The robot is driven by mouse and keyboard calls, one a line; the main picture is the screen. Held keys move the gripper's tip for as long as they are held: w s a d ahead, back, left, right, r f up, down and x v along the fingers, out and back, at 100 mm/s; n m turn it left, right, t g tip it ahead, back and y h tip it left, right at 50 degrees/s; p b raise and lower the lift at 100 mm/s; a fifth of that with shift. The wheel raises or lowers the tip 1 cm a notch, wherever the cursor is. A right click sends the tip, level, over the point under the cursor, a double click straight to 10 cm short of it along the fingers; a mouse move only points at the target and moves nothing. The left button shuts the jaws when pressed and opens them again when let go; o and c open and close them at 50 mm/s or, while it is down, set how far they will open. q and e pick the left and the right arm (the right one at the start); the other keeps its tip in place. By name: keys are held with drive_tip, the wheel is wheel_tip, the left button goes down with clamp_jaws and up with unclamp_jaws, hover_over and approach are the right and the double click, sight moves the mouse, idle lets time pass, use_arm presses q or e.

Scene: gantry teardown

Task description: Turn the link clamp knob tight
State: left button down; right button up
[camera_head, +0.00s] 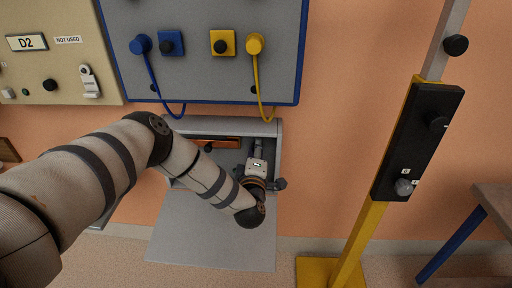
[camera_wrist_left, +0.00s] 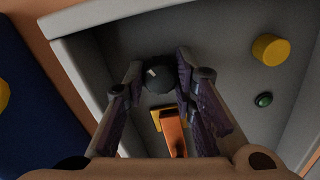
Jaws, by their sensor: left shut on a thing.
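A round black knob (camera_wrist_left: 158,77) with a pale mark on it sits between the fingertips of my left gripper (camera_wrist_left: 160,66) in the left wrist view. The gripper is shut on this knob. In the head view my left gripper (camera_head: 258,147) reaches inside an open grey box (camera_head: 278,150) on the wall, and the knob it holds is hidden there. An orange bar (camera_wrist_left: 174,132) and a small yellow piece (camera_wrist_left: 156,116) show just below the knob, between the fingers. I cannot tell from these views how tight the knob is. My right gripper is not in view.
A yellow round button (camera_wrist_left: 270,49) and a green one (camera_wrist_left: 264,100) are inside the box. The box's flap (camera_head: 215,245) hangs open. A panel (camera_head: 205,75) with blue and yellow plugs is above. A yellow and black post (camera_head: 385,185) stands at right.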

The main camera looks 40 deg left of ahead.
use_arm(q)
drive_tip(key=m+p, duration=0.1)
drive_tip(key=m, duration=0.4)
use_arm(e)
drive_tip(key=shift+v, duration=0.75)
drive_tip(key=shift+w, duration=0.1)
use_arm(q)
drive_tip(key=c, duration=1.3)
unclamp_jaws()
drive_tip(key=v, duration=1.2)
drive_tip(key=shift+s+a, duration=0.1)
drive_tip(key=shift+s, duration=0.05)
